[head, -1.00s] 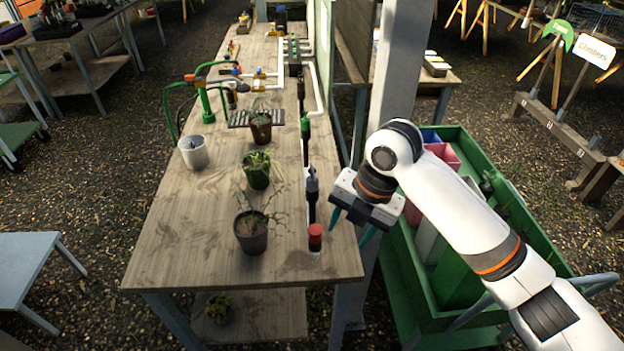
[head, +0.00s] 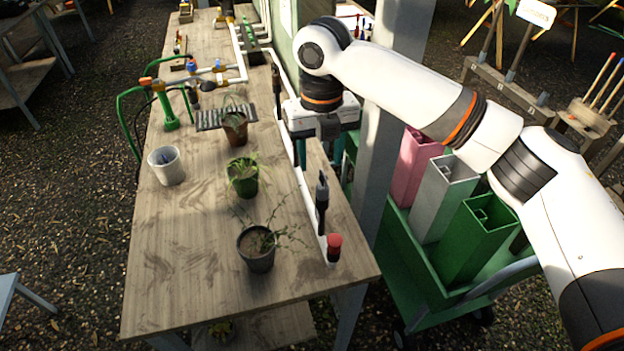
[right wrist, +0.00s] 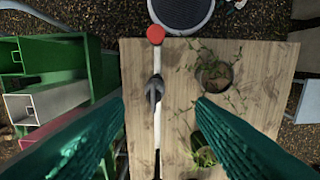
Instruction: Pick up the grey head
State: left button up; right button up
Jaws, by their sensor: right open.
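A dark grey nozzle-like head (head: 322,200) is fixed on the white pipe along the right side of the wooden bench (head: 200,250). It looks like the grey head, and it also shows in the right wrist view (right wrist: 156,90), between the finger lines. My right gripper (head: 320,152) is beyond it, over the bench's right edge. Its teal fingers are apart with nothing between them; in the right wrist view the open fingers (right wrist: 158,100) straddle the pipe from above. My left gripper is not in view.
A red cap (head: 334,241) tops the pipe's near end. Potted plants (head: 257,250) stand just left of the pipe, with twigs reaching towards it. A white pot (head: 166,166) is further left. A post (head: 376,170) and a green cart (head: 425,290) stand right of the bench.

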aim_at(323, 186)
jog(key=f, duration=0.1)
jog(key=d+f, duration=0.1)
jog(key=f, duration=0.1)
jog(key=shift+f+p, duration=0.2)
jog(key=shift+p, duration=0.2)
jog(key=shift+a+f, duration=0.25)
jog(key=shift+a, duration=0.05)
notch_tip(323, 186, down, 4)
jog(key=shift+w+d+f+p, duration=0.1)
jog(key=shift+w+d+p, duration=0.05)
jog(key=shift+p, duration=1.1)
jog(key=shift+f, duration=0.4)
jog(key=shift+w, duration=0.1)
jog(key=shift+c, duration=0.5)
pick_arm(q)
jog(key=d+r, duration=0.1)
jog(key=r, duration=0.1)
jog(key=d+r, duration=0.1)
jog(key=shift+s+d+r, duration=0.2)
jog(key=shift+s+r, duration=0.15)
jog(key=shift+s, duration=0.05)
pick_arm(e)
jog(key=c, duration=0.9)
